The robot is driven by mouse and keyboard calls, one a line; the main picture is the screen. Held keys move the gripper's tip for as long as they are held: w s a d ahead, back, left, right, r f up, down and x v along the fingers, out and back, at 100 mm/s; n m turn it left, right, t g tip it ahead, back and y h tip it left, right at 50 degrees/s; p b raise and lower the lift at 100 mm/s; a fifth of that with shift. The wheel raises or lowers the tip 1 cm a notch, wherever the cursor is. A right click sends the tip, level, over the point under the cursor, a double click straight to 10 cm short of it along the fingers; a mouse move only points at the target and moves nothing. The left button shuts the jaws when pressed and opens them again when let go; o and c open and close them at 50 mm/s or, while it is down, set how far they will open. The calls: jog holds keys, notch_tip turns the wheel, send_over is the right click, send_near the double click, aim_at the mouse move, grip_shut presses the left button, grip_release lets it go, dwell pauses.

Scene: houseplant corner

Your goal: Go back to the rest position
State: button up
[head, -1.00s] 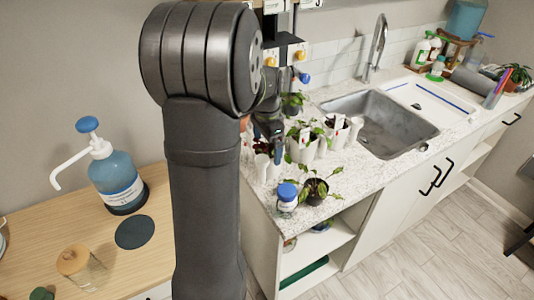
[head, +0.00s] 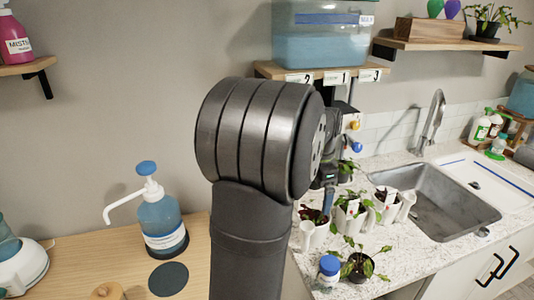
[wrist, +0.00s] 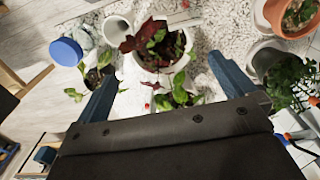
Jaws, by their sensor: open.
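My gripper shows in the wrist view (wrist: 165,95) with its two blue fingers apart and nothing between them. It is above the counter with the potted plants. A white pot with a red-and-green plant (wrist: 155,45) lies just beyond the fingertips. In the head view my arm stands large in the middle and hides part of the counter; the gripper (head: 328,200) shows only partly behind it, beside the white pots.
White planters (head: 350,215) stand on the speckled counter (head: 410,262) near the sink (head: 440,205). A blue-capped jar (head: 328,272) and a dark potted plant (head: 357,266) are at the front edge. A pump bottle (head: 160,222) stands on the wooden table. A tank shelf (head: 262,70) is above.

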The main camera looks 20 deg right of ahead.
aim_at(313, 220)
notch_tip(313, 220, down, 12)
jog(key=shift+r, duration=1.85)
